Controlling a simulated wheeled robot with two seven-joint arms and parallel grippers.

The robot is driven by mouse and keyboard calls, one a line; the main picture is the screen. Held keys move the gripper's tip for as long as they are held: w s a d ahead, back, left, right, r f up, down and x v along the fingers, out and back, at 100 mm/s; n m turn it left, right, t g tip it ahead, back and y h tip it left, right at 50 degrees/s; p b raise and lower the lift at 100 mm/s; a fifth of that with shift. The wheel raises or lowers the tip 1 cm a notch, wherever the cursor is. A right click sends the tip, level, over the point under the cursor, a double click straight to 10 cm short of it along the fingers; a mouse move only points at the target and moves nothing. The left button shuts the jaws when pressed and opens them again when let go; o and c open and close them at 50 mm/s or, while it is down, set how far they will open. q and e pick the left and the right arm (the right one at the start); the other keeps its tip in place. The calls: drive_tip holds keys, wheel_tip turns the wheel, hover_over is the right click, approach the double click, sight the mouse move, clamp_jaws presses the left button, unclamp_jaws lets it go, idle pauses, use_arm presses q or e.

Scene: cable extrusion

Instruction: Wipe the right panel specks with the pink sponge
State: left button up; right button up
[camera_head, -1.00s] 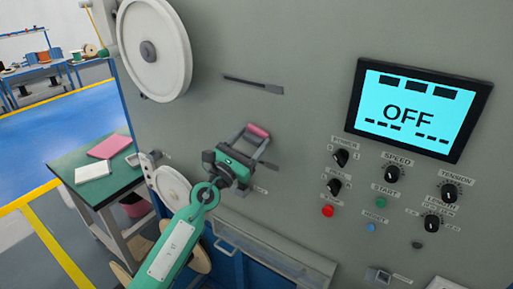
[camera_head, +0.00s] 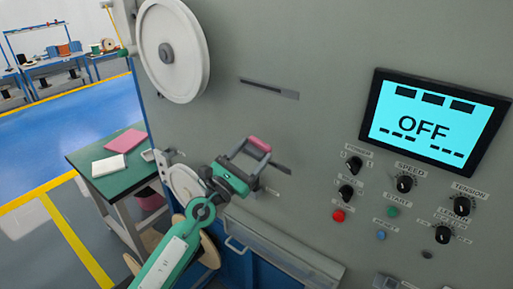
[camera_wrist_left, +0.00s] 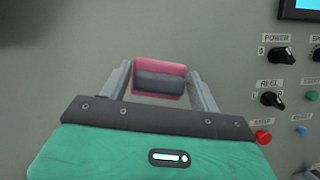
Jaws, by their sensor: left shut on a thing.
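My left gripper (camera_head: 253,164) is shut on the pink sponge (camera_head: 260,144) and holds it in front of the grey machine panel (camera_head: 300,130). In the left wrist view the sponge (camera_wrist_left: 159,66) shows pink above and below a dark grey band, between the two fingers. Whether the sponge touches the panel I cannot tell. No specks can be made out on the panel in either view. My right gripper is not in view.
A screen reading OFF (camera_head: 433,118) is at the panel's right, above several knobs and buttons (camera_head: 404,184). A white reel (camera_head: 172,50) is at upper left. A green-topped table (camera_head: 108,177) with a pink item (camera_head: 126,140) and a white item (camera_head: 108,166) stands left.

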use_arm(q)
drive_tip(key=shift+s+a, duration=0.1)
drive_tip(key=shift+s+a+p, duration=0.2)
drive_tip(key=shift+s+a, duration=0.25)
drive_tip(key=shift+s, duration=0.15)
drive_tip(key=shift+s+a+p, duration=0.15)
drive_tip(key=shift+s+a, duration=0.25)
drive_tip(key=shift+s, duration=0.2)
drive_tip(key=shift+f, duration=0.1)
